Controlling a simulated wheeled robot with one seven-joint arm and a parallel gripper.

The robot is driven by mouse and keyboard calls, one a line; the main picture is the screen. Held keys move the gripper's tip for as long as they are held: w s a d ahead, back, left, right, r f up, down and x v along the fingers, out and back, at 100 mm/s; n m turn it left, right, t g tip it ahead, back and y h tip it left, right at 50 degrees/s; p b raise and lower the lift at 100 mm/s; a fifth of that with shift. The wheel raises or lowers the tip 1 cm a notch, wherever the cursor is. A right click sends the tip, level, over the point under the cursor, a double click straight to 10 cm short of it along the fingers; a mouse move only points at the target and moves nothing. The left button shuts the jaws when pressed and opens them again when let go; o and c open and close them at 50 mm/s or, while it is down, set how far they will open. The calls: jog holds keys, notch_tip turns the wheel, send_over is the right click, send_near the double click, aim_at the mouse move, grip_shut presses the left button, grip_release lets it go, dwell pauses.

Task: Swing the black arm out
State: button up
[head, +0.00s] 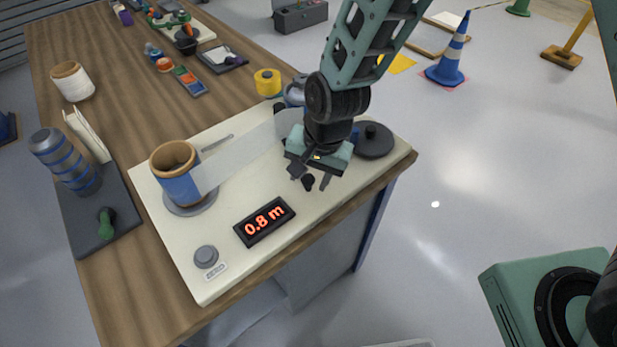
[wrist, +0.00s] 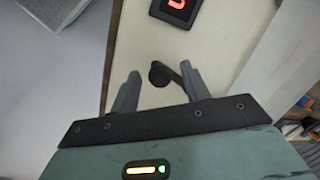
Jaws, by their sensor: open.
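The black arm shows in the wrist view as a round black knob (wrist: 158,74) on a short black bar, which runs partly behind the right finger. My gripper (wrist: 160,71) is open, with one finger on each side of the knob; whether either touches it I cannot tell. In the head view the black arm's knob (head: 308,183) shows just below my gripper (head: 311,175), over the right part of the cream board (head: 222,260). The rest of the black arm is hidden by my gripper in the head view.
A translucent film strip (head: 240,157) stretches from a blue roll (head: 177,180) toward my gripper. A black disc (head: 373,140) lies right of my gripper, near the table edge.

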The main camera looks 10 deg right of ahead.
jog(key=shift+a+f, duration=0.15)
jog(key=shift+f, duration=0.7)
jog(key=shift+c, duration=0.4)
grip_shut()
jog(key=shift+w, duration=0.1)
jog(key=shift+w+d+n+g, duration=0.15)
jog(key=shift+w+d+n, duration=0.1)
jog(key=shift+d+n, duration=0.5)
jog(key=shift+w+d+n+g, duration=0.2)
jog(key=shift+d+n, duration=0.1)
jog(key=shift+n, duration=0.75)
jog(key=shift+w+d+n+g, duration=0.15)
jog(key=shift+w+d+n, duration=0.2)
jog(key=shift+n, duration=0.5)
jog(key=shift+w+d+n+g, duration=0.1)
jog(key=shift+w+d+n, duration=0.25)
jog(key=shift+n, duration=0.5)
jog(key=shift+o, duration=0.4)
grip_release()
